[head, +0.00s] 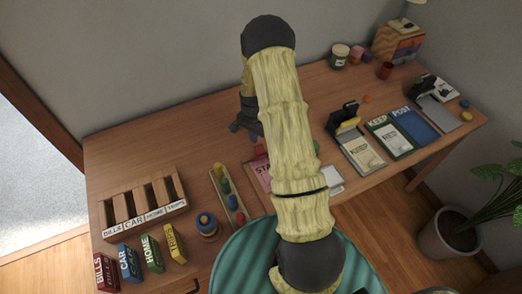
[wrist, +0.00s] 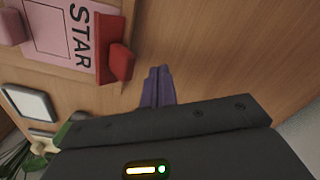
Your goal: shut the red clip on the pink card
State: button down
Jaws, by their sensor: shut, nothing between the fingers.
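The pink card (wrist: 60,25) lies on the desk with dark letters reading STAR; in the head view the card (head: 262,178) is partly hidden behind my arm. The red clip (wrist: 119,62) sits at the lettered edge of the card in the wrist view; I cannot tell whether its jaw is open or closed. In the head view the red clip (head: 260,149) is mostly covered by my arm. My gripper (wrist: 159,72) is shut and empty, to the right of the clip in the wrist view and apart from it. It also shows in the head view (head: 246,127).
A white pad (wrist: 29,103) lies nearby. A peg strip (head: 227,194) and labelled rack (head: 144,208) stand left; clipped pads (head: 361,152) and a blue POST board (head: 414,126) lie right. The desk's back left is bare.

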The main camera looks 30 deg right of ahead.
jog(key=shift+s+r+p, duration=0.2)
jog(key=shift+s, duration=0.55)
jog(key=shift+s+r+p, duration=0.15)
jog(key=shift+s, duration=0.55)
jog(key=shift+r+p, duration=0.4)
jog(key=shift+r, duration=0.15)
jog(key=shift+r+p, duration=2.05)
jog(key=shift+r, duration=0.9)
